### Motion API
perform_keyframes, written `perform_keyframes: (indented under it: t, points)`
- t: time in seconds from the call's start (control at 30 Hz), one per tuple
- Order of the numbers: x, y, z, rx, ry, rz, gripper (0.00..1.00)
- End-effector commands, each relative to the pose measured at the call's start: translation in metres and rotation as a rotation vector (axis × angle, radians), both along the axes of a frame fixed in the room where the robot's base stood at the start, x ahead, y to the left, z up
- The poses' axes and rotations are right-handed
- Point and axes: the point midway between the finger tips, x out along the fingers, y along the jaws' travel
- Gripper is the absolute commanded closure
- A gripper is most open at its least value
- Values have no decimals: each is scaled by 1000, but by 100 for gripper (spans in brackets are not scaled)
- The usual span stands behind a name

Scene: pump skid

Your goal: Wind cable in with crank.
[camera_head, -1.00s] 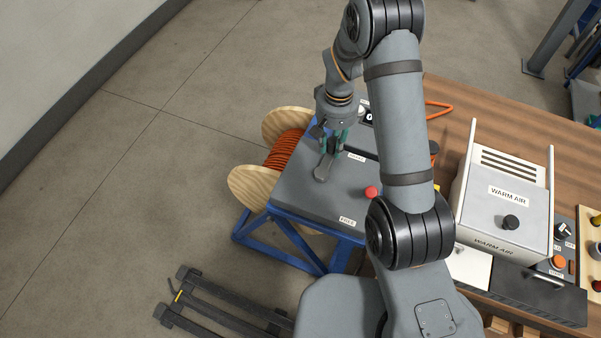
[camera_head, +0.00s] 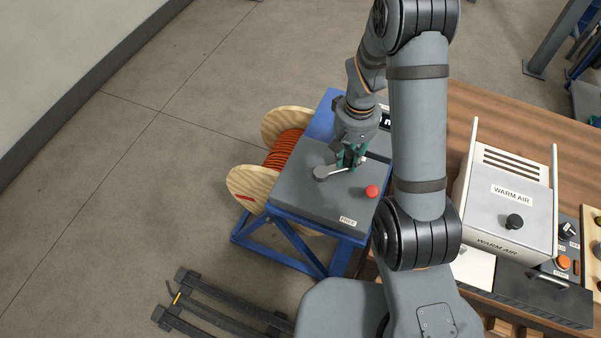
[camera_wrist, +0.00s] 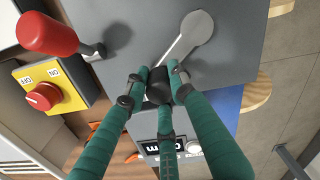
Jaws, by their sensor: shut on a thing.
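The crank (camera_head: 334,172) sits on top of the grey winch housing (camera_head: 304,205). In the wrist view its metal arm (camera_wrist: 184,45) runs from the round hub down to a dark knob (camera_wrist: 158,86). My gripper (camera_head: 347,160) is shut on that knob, its green fingers (camera_wrist: 156,92) around it. The cable reel (camera_head: 249,184) with wooden flanges and orange cable (camera_head: 285,150) stands at the left of the housing. A counter display (camera_wrist: 162,148) shows in the wrist view, its digits partly hidden by a finger.
A red-knobbed lever (camera_head: 371,191) stands on the housing near the label FREE. The WARM AIR unit (camera_head: 508,205) stands on the wooden bench at the right. Floor at the left is open.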

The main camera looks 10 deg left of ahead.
Motion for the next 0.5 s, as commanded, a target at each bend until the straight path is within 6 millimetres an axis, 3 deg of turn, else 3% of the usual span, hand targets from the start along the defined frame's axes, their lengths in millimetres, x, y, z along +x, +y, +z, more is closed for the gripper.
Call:
perform_keyframes:
  t: [0.5]
  points:
    - [-27,-9,0,3,-10,4,99]
